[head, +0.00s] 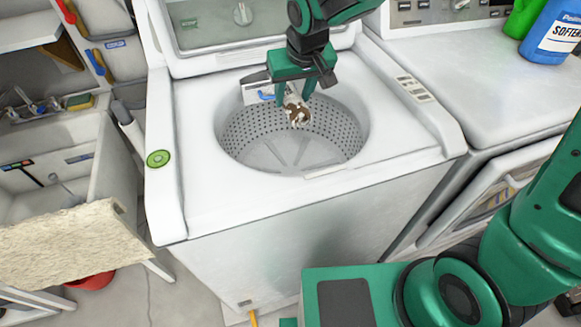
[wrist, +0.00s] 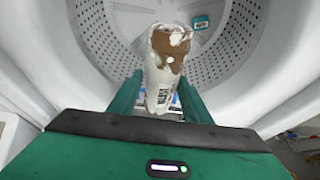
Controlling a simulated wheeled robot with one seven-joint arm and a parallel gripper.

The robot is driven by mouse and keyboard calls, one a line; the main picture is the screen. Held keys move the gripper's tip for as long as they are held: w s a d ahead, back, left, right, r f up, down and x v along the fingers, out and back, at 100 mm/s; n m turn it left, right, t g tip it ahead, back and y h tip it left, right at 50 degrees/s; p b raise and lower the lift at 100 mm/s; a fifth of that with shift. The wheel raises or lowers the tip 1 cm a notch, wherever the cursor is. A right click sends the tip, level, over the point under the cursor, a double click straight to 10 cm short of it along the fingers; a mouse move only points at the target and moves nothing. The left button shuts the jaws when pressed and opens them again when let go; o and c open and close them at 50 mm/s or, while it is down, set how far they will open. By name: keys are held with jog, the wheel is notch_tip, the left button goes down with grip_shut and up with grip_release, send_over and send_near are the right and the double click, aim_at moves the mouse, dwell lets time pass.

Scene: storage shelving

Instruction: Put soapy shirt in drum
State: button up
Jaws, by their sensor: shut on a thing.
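The soapy shirt (head: 297,115) is a small brown bundle with white patches. My gripper (head: 294,101) points down over the open washer drum (head: 243,135) and is shut on the shirt, which hangs at the drum's far side. In the wrist view the shirt (wrist: 165,65) sits between the two green fingers of my gripper (wrist: 161,82), its brown end toward the drum. The perforated drum wall (wrist: 95,35) surrounds it in that view. I cannot tell whether the shirt touches the drum.
The white washer top (head: 300,195) frames the drum opening. A second white machine (head: 480,85) stands at right with a blue softener bottle (head: 553,35) on it. A sink (head: 50,170) is at left. A small teal patch (wrist: 201,22) shows inside the drum.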

notch_tip(320, 180, down, 23)
jog(key=shift+s+r, duration=0.1)
jog(key=shift+r, duration=0.1)
dwell(0.6)
jog(key=shift+f, duration=0.1)
jog(key=shift+f, duration=0.35)
jog(key=shift+f, duration=0.2)
jog(key=o, duration=1.3)
jog(key=shift+c, duration=0.2)
jog(key=shift+r, duration=0.1)
